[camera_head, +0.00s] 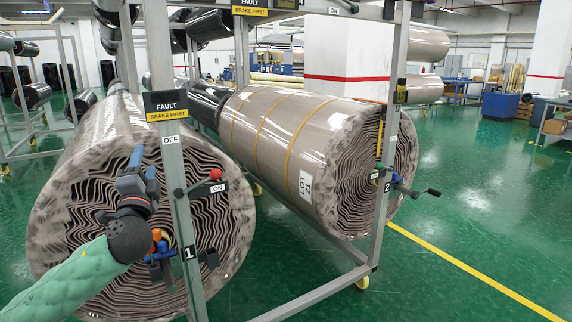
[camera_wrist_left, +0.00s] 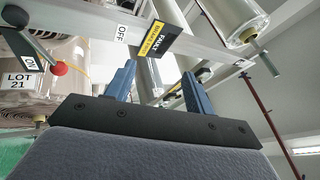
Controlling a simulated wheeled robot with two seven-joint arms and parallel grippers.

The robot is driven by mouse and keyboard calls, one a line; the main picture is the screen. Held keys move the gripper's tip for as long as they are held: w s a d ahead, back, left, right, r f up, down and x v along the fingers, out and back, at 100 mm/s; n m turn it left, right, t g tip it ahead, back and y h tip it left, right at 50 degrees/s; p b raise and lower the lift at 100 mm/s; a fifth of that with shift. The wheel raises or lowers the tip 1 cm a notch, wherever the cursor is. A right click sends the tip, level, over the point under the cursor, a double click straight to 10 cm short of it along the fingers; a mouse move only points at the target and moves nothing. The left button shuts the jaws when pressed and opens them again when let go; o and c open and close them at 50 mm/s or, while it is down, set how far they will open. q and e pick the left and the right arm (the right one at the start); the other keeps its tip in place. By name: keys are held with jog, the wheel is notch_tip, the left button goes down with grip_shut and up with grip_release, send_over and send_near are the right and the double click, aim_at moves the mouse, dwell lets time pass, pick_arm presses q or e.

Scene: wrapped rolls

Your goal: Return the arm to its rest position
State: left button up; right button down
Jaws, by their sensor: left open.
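My left arm, in a green sleeve, comes in from the lower left in the head view. Its left gripper (camera_head: 144,167) points up in front of the near wrapped roll (camera_head: 85,165), left of the post (camera_head: 178,200) marked 1. Its two blue fingers stand apart with nothing seen between them. In the left wrist view the left gripper (camera_wrist_left: 158,88) is also open and empty, with the fault sign (camera_wrist_left: 155,42) beyond the fingers. My right gripper is in neither view.
A lever with a red knob (camera_head: 215,174) sticks out by the ON label on post 1. A second wrapped roll (camera_head: 290,145), marked LOT 21, lies to the right, with a crank (camera_head: 415,191) at its post. Green floor (camera_head: 470,215) at the right is clear.

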pick_arm(q)
jog(key=s+d+f+n+g+h+p, duration=0.1)
jog(key=s+d+f+n+g, duration=0.25)
jog(key=f, duration=0.65)
jog(key=s+d+f+n+g+h+p, duration=0.15)
jog(key=s+f+g, duration=0.3)
jog(key=f, duration=0.65)
jog(key=s+d+f+n+g, duration=0.3)
jog(key=s+f+n+g, duration=0.15)
jog(key=f, duration=0.55)
jog(key=s+d+f+g+h+p, duration=0.1)
jog(key=s+d+f+g, duration=0.1)
jog(key=s+f, duration=0.5)
jog(key=s+d+f+n+g+h+p, duration=0.1)
jog(key=s+d+f+g, duration=0.2)
jog(key=s, duration=1)
jog(key=s+d+f+n+g+h+p, duration=0.1)
jog(key=s+d+f+g, duration=0.2)
jog(key=s+d+f, duration=0.3)
jog(key=s+f, duration=0.4)
jog(key=shift+f+h+p, duration=0.3)
jog(key=shift+f+h, duration=0.05)
